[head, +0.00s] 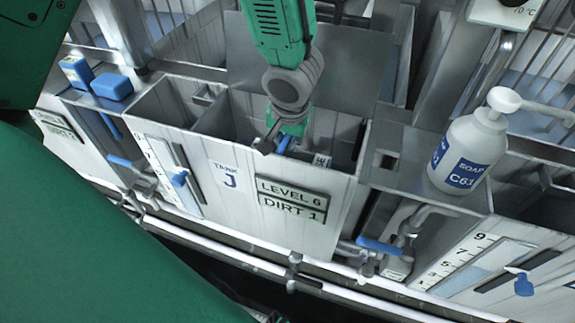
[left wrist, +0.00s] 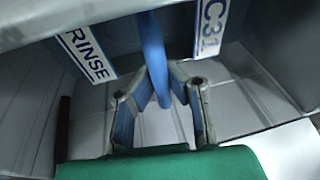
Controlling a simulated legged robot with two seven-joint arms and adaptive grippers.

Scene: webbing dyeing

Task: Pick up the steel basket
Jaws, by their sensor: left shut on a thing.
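My left gripper (head: 281,140) reaches down into the open top of the tank marked J (head: 240,180). It is shut on a blue bar-like handle (head: 287,143). In the left wrist view the blue handle (left wrist: 152,55) passes between the two fingers (left wrist: 157,92). White labels reading RINSE (left wrist: 90,57) and C31 (left wrist: 211,28) flank it on grey metal. The body of a steel basket is not clearly visible, and I cannot tell whether the handle is part of it. My right gripper is not in view.
A white soap bottle (head: 465,150) stands on the metal ledge right of tank J. Blue blocks (head: 112,86) lie on the ledge to the left. Tank walls surround my gripper closely. Pipes with blue valve handles (head: 380,246) run along the front.

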